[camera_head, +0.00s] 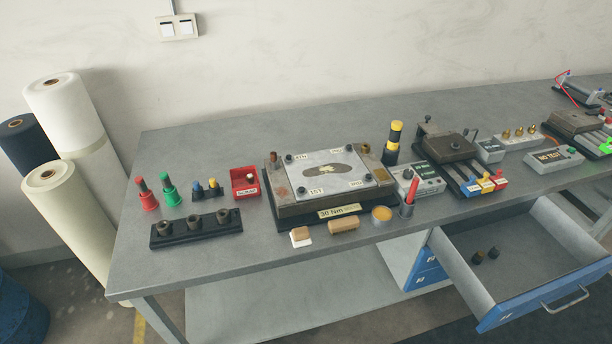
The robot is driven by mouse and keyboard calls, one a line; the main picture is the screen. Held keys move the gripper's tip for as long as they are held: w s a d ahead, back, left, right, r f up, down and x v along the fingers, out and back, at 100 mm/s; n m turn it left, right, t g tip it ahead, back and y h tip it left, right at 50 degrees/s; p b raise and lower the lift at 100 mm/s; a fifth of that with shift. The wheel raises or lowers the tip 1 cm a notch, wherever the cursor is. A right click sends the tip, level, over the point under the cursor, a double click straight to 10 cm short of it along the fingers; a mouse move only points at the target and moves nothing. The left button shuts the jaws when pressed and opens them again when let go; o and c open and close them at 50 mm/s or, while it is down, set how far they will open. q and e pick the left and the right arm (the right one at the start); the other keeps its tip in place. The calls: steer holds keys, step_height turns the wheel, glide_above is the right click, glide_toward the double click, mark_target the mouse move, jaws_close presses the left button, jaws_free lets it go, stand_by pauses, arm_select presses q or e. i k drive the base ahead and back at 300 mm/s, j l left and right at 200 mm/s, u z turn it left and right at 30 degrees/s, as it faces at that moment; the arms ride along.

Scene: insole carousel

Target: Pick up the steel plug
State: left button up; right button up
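No thing in view can be named for certain as the steel plug. Three dark grey cylindrical pieces, left (164,228), middle (194,223) and right (223,217), sit in a black holder (180,240) at the bench's left. Several brass-coloured pieces stand on a light block (519,143) at the back right. Neither of my grippers shows in this view.
A metal plate fixture (300,207) fills the middle of the grey bench (250,262). The drawer sticks out at the front right. The bench's front left is clear.

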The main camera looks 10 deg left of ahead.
mark_target(496, 250)
steer(key=u, duration=0.3)
steer(key=z, duration=1.3)
